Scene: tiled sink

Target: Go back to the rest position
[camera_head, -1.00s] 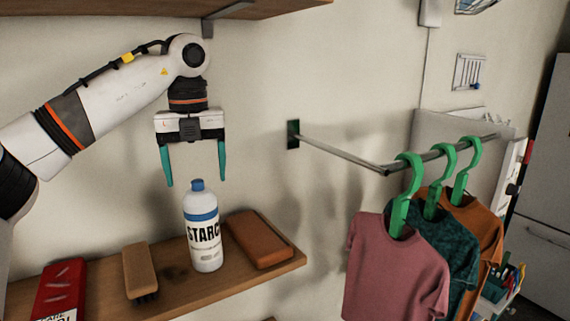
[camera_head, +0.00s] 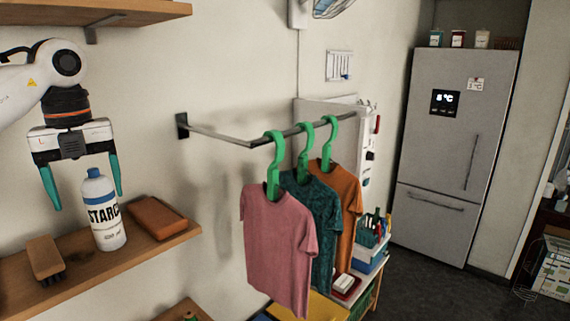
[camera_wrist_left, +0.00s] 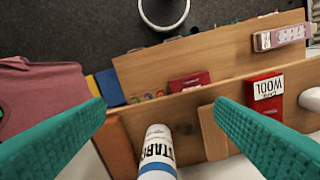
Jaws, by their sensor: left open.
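My left gripper (camera_head: 81,183) is open and empty at the left of the head view, with teal fingers pointing down. It hangs above the shelf, by the top of a white starch bottle (camera_head: 105,215) with a blue cap and band. The bottle stands upright on the wooden shelf (camera_head: 85,275). In the left wrist view the two fingers (camera_wrist_left: 165,120) are spread wide, and the bottle (camera_wrist_left: 157,145) shows between them, lower in the picture. I cannot tell from the views whether a finger touches the bottle. My right gripper is not in view.
A brush (camera_head: 45,257) and a brown block (camera_head: 156,217) flank the bottle. An upper shelf (camera_head: 90,14) is above. A wall rail (camera_head: 225,137) holds pink, teal and orange shirts on green hangers. A fridge (camera_head: 455,150) stands at the right, with open floor before it.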

